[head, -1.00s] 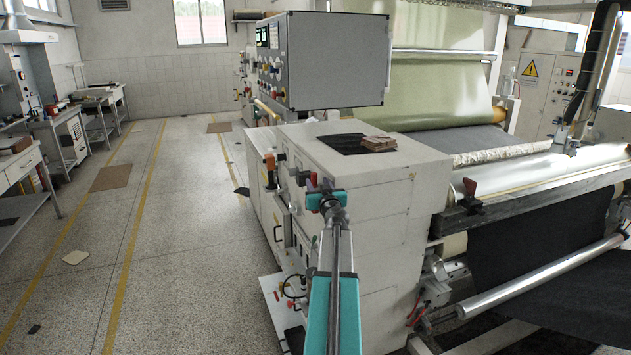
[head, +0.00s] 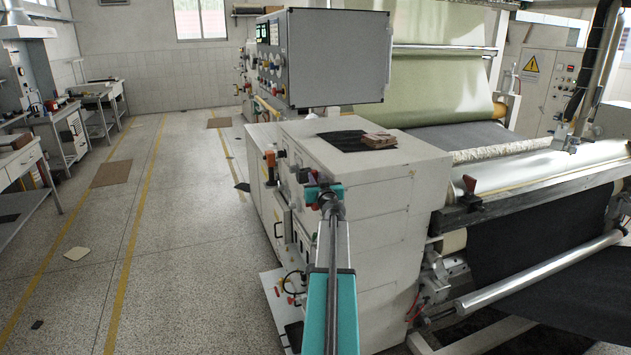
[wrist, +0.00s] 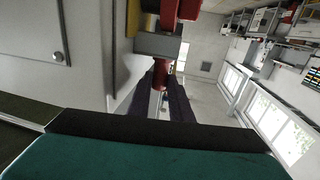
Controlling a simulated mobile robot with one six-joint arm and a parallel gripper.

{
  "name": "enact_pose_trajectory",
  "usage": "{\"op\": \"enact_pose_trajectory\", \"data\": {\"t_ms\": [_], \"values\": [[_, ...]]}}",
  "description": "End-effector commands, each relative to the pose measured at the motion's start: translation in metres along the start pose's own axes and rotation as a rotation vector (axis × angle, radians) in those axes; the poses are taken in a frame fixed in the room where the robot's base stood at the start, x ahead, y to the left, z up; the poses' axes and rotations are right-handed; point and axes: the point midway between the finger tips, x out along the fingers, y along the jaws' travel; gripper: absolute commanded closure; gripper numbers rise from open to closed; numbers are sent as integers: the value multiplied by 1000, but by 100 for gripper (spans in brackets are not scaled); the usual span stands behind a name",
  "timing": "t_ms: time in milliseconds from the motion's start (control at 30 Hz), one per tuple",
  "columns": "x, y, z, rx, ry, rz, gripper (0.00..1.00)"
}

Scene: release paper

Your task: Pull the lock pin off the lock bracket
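The lock pin (wrist: 161,68) shows in the wrist view as a short red cylinder hanging below a grey block, which appears to be the lock bracket (wrist: 160,43). The two dark fingers of my gripper (wrist: 163,92) reach up to it, one on each side of its lower end, with a narrow light gap between them. I cannot tell whether they touch the pin. In the head view my teal gripper (head: 325,194) is at the front left side of the pale machine cabinet. Pin and bracket are too small or hidden to make out there.
The machine cabinet (head: 380,210) stands right of my arm, with a grey control box (head: 335,58) above it. An orange-red handle (head: 270,160) and knobs stick out of its left side. The speckled floor (head: 185,240) to the left is largely clear.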

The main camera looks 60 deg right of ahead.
Motion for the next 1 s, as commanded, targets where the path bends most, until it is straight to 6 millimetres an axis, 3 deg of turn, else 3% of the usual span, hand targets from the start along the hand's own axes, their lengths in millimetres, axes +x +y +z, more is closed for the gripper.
{"op": "enact_pose_trajectory", "data": {"t_ms": [1000], "values": [[0, 0, -26, 0, 1, 0, 100]]}}
